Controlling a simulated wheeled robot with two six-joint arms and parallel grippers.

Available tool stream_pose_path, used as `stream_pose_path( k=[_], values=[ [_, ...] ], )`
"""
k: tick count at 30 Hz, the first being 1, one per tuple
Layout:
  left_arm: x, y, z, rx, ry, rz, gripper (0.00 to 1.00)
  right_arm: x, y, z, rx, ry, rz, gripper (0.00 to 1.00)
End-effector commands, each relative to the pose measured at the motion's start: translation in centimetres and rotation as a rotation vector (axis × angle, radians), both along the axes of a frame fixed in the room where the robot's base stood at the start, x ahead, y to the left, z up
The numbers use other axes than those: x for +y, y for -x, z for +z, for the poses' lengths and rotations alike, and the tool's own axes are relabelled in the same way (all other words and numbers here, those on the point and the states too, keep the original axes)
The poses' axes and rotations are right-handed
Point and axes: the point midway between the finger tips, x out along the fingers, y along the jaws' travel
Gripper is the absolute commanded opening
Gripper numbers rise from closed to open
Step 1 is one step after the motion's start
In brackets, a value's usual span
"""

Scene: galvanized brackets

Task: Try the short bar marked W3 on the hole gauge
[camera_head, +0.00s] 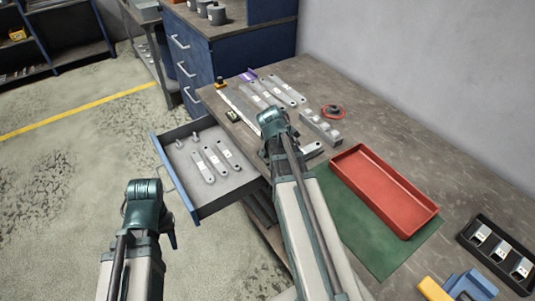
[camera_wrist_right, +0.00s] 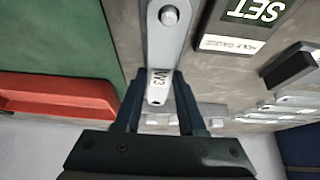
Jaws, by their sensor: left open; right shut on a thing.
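The short bar marked W3 (camera_wrist_right: 160,78) is in the right wrist view, its labelled end between the fingers of my right gripper (camera_wrist_right: 158,98), which is shut on it. The bar's other end, with a round hole, lies toward the top of that view, and a grey round pin (camera_wrist_right: 168,15) shows inside the hole. I cannot tell how far down the bar sits on the pin. A dark plate labelled HOLE GAUGE (camera_wrist_right: 233,46) lies beside the bar. My left gripper (camera_head: 168,230) is open and empty, in front of the drawer.
An open drawer (camera_head: 248,184) holds several labelled bars and small pins. A red tray (camera_head: 411,225) stands on a green mat (camera_head: 385,262) right of my right arm. Longer bars (camera_head: 283,90) lie at the table's back. A black holder (camera_head: 486,258) stands at right.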

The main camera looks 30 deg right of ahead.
Motion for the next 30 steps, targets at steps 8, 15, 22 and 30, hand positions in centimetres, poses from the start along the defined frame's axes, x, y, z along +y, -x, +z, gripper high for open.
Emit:
stream_pose_path(
  k=[8, 15, 22, 30],
  values=[
    [0.0, 0.0, 1.7, 0.000, 0.000, 0.000, 0.44, 0.0, 0.0, 1.7, 0.000, 0.001, 0.000, 0.00],
    [0.0, 0.0, 3.0, 0.000, 0.000, 0.000, 0.44, 0.0, 0.0, 3.1, 0.000, 0.001, 0.000, 0.00],
    [0.0, 0.0, 4.0, 0.000, 0.000, 0.000, 0.44, 0.0, 0.0, 4.0, 0.000, 0.001, 0.000, 0.00],
    [0.0, 0.0, 3.9, 0.000, 0.000, 0.000, 0.44, 0.0, 0.0, 3.9, 0.000, 0.001, 0.000, 0.00]
  ],
)
